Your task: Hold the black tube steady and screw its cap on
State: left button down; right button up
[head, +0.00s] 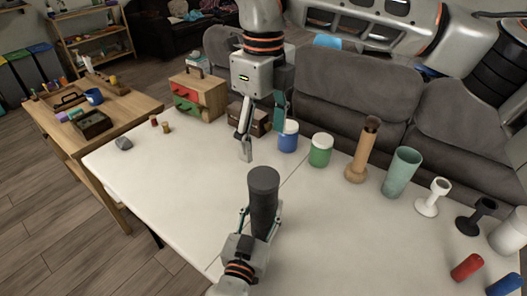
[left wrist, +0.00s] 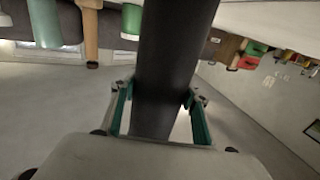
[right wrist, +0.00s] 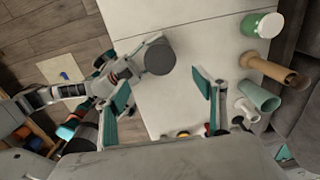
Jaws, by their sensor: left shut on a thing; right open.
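The black tube (head: 262,213) stands upright at the table's near edge in the head view. A slightly wider, greyer top section (head: 263,178) sits on it and looks like the cap; whether it is screwed down I cannot tell. My left gripper (head: 259,226) is shut around the tube's lower part. In the left wrist view the tube (left wrist: 175,55) runs between its fingers. My right gripper (head: 263,138) is open and empty, above the table behind the tube. In the right wrist view the round grey top (right wrist: 159,57) shows beyond its spread fingers.
A blue jar (head: 288,140) and a green jar (head: 320,153) stand right of my right gripper. A wooden vase (head: 357,158), a green cup (head: 401,174) and other pieces line the right side. A drawer box (head: 207,92) stands behind. The white table's left part is mostly clear.

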dwell(0.3)
pick_arm(q)
jog(key=c, duration=1)
grip_release()
jog(key=shift+c, duration=0.2)
jog(key=shift+s, duration=0.1)
jog(key=v, duration=1.1)
jog(key=shift+s+a, duration=0.15)
jog(key=shift+s, duration=0.25)
